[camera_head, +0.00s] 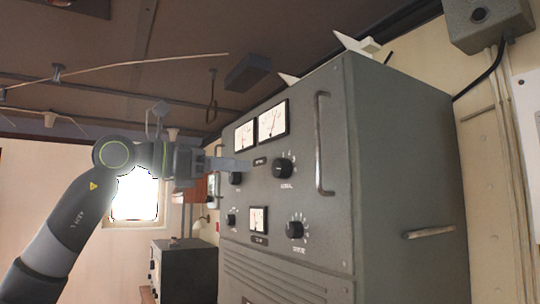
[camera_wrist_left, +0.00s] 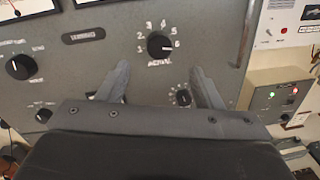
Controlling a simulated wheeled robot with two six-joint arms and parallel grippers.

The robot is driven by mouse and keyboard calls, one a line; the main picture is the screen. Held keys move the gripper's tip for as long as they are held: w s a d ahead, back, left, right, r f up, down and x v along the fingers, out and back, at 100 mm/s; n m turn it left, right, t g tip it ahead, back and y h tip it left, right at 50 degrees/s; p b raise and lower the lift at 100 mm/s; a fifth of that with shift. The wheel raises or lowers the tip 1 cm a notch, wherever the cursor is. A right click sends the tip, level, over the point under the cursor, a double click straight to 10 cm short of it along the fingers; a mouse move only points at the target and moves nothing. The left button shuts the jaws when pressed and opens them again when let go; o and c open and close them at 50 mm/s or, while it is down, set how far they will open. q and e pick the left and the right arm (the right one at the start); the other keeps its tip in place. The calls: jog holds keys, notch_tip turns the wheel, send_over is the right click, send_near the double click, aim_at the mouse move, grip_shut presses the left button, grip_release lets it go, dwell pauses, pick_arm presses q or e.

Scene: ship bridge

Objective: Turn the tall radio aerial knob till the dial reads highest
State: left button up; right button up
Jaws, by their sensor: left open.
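The tall grey radio cabinet (camera_head: 335,200) fills the middle of the head view. Its aerial knob (camera_head: 284,168) is black, at the upper right of the front panel. In the left wrist view the aerial knob (camera_wrist_left: 160,45) has its white mark towards the 6. Two white dials (camera_head: 258,128) sit above the knobs; their needles are too small to read, and the wrist view cuts them off. My left gripper (camera_head: 243,164) is open and empty in front of the panel, left of the aerial knob. In the wrist view its fingertips (camera_wrist_left: 161,75) appear below the knob, apart from it. My right gripper is not in view.
Other black knobs (camera_head: 236,178) (camera_head: 295,229) and a small lower dial (camera_head: 259,219) share the panel. A vertical handle (camera_head: 322,143) stands out right of the aerial knob. A box with green and red lights (camera_wrist_left: 280,97) is at the right in the wrist view.

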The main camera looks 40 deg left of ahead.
aim_at(276, 167)
pick_arm(q)
jog(key=p+x, duration=0.4)
jog(key=x, duration=0.3)
jog(key=shift+w+r, duration=0.15)
jog(key=shift+w+d, duration=0.25)
jog(key=shift+w, duration=0.4)
jog(key=c, duration=1)
